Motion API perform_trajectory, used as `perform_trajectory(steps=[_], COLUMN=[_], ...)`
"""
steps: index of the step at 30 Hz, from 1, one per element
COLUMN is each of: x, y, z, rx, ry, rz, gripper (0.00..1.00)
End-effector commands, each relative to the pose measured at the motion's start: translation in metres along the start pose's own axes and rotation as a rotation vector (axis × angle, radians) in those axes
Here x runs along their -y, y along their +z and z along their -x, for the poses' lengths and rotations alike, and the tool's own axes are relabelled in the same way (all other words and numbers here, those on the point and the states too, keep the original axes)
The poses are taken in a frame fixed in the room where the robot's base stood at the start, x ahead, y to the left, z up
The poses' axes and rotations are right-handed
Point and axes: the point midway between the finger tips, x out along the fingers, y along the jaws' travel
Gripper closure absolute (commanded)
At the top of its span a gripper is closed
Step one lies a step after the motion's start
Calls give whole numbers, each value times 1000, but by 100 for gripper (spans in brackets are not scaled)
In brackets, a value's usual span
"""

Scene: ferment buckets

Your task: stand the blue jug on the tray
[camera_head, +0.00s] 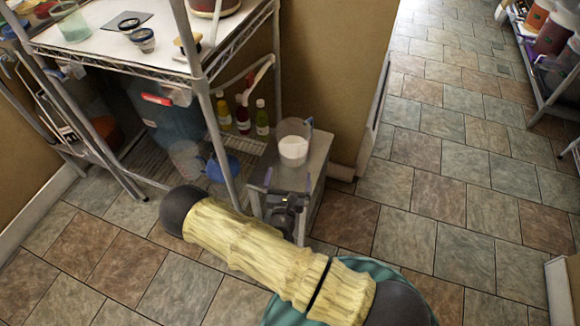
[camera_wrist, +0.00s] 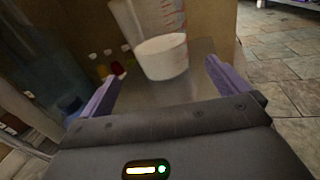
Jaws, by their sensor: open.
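A clear measuring jug (camera_head: 293,148) with white contents and a bluish handle stands upright on a small grey stand. In the wrist view the jug (camera_wrist: 162,58) shows red markings and sits beyond my fingertips. My gripper (camera_head: 287,182) is open and empty at the near side of the stand. Its purple fingers (camera_wrist: 163,72) point toward the jug and do not close on it. A blue vessel (camera_head: 222,166) sits low on the rack's bottom shelf. A flat dark square (camera_head: 128,20), possibly the tray, lies on the white tabletop; I cannot tell whether it has a rim.
The grey stand (camera_head: 311,168) is right of the wire rack (camera_head: 200,88). Small cups (camera_head: 143,40) stand on the rack's top. Several coloured bottles (camera_head: 243,114) and a large blue bucket (camera_head: 165,108) are below. Tiled floor (camera_head: 450,170) is clear to the right.

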Motion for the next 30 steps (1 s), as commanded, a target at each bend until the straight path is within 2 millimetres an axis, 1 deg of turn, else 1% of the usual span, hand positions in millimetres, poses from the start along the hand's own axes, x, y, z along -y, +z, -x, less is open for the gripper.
perform_trajectory(steps=[20, 23, 26, 29, 30], x=[0, 3, 17, 45, 60], y=[0, 3, 15, 37, 47], z=[2, 0, -4, -8, -7], rx=[0, 4, 17, 35, 41], ry=[0, -20, -102, -263, -346], rz=[0, -6, -29, -74, -100], gripper=[0, 0, 0, 0, 0])
